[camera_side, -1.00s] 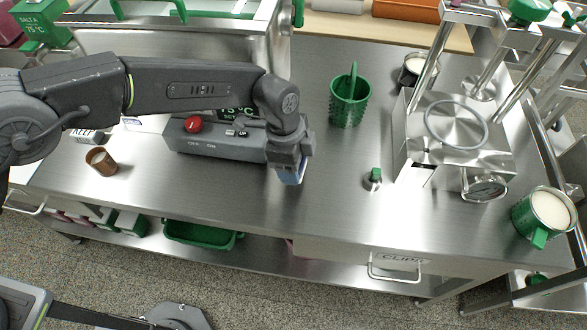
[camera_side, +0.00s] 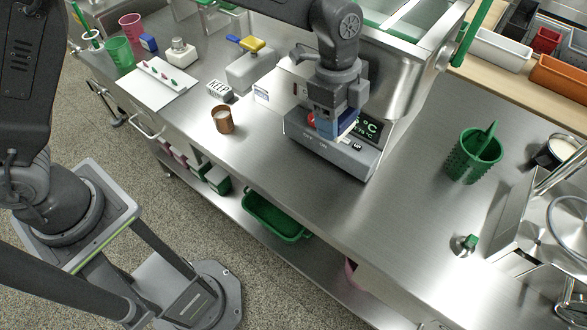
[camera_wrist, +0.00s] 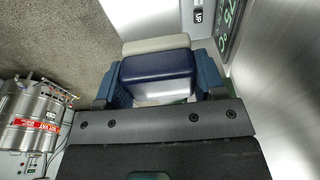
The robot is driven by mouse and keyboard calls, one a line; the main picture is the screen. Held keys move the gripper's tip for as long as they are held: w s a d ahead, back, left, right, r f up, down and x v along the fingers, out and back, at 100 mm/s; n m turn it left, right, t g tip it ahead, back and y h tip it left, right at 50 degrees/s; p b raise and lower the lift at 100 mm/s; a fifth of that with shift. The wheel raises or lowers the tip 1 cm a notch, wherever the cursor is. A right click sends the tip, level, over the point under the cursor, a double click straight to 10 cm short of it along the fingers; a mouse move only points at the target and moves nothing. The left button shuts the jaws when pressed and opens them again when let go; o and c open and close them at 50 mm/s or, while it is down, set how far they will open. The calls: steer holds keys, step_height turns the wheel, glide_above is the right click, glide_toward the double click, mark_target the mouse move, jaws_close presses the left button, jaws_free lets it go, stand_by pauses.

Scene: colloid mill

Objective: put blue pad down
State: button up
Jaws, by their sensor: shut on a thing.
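The blue pad (camera_wrist: 157,65), a dark blue block with pale cream layers, sits between my fingers in the wrist view. My gripper (camera_wrist: 158,80) is shut on it. In the side view my gripper (camera_side: 332,122) points down over the grey control box with the green temperature display (camera_side: 366,128). The pad is mostly hidden by the fingers there; a small pale and blue part (camera_side: 347,122) shows. I cannot tell whether the pad touches the box.
A copper cup (camera_side: 222,120) stands left of the box, by a KEEP sign (camera_side: 220,90). A green basket (camera_side: 472,160) and a small green-topped part (camera_side: 467,244) stand right. Bare steel lies between.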

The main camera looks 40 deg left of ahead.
steer(key=r, duration=0.2)
glide_above(294, 172)
steer(key=f, duration=1.8)
steer(key=shift+a, duration=0.3)
steer(key=shift+f, duration=0.2)
steer(key=o, duration=0.9)
